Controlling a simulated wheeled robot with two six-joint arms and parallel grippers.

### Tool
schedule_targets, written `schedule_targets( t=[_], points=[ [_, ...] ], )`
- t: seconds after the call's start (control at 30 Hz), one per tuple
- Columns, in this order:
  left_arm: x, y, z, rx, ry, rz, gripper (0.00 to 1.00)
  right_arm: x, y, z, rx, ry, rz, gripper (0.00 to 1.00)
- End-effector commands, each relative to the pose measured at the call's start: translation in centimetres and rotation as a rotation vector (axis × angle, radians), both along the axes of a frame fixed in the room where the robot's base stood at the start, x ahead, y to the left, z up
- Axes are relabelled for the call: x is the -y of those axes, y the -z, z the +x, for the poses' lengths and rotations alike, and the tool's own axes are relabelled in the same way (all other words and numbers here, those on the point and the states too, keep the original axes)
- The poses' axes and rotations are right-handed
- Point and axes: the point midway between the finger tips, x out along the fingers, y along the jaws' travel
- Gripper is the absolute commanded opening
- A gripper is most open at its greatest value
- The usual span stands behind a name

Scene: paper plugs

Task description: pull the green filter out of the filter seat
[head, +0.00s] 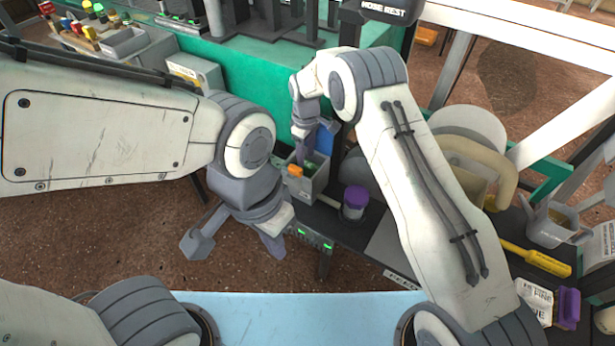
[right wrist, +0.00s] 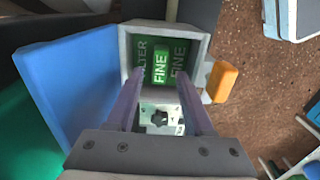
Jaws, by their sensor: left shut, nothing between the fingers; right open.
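The filter seat (head: 316,184) is a small grey open-topped box with an orange tab (head: 295,170) on its side. It also shows in the right wrist view (right wrist: 204,44). The green filter (right wrist: 160,68) lies inside it, with white lettering including "FINE"; only a sliver shows in the head view. My right gripper (head: 305,158) points down at the seat's opening. In the right wrist view its purple fingers (right wrist: 162,82) are open, reaching to either side of the green filter, with no clear contact. My left gripper (head: 235,255) is shut and empty, lower left of the seat, over the floor.
A blue panel (head: 324,140) stands close behind the seat, and a purple-lidded jar (head: 355,201) is at its right. A yellow-handled tool (head: 535,258) and a grey bin (head: 555,225) lie farther right. A green bench (head: 250,75) with assorted parts is behind.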

Motion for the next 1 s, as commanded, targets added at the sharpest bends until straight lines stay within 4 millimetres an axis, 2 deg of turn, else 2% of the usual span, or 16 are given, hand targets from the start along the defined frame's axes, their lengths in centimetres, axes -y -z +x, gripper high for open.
schedule_targets(
  t=[0.6,0.9,0.97,1.0],
  points=[
    [0.0,1.4,0.0,0.000,0.000,0.000,0.00,0.0,3.2,-0.1,-0.001,0.000,0.000,0.53],
    [0.0,1.4,0.0,0.000,0.000,0.000,0.00,0.0,3.4,0.0,0.000,0.000,0.000,0.53],
    [0.0,1.4,0.0,0.000,0.000,0.000,0.00,0.0,3.4,0.0,0.000,0.000,0.000,0.30],
    [0.0,1.4,0.0,0.000,0.000,0.000,0.00,0.0,3.4,0.0,0.000,0.000,0.000,0.14]
  ],
)
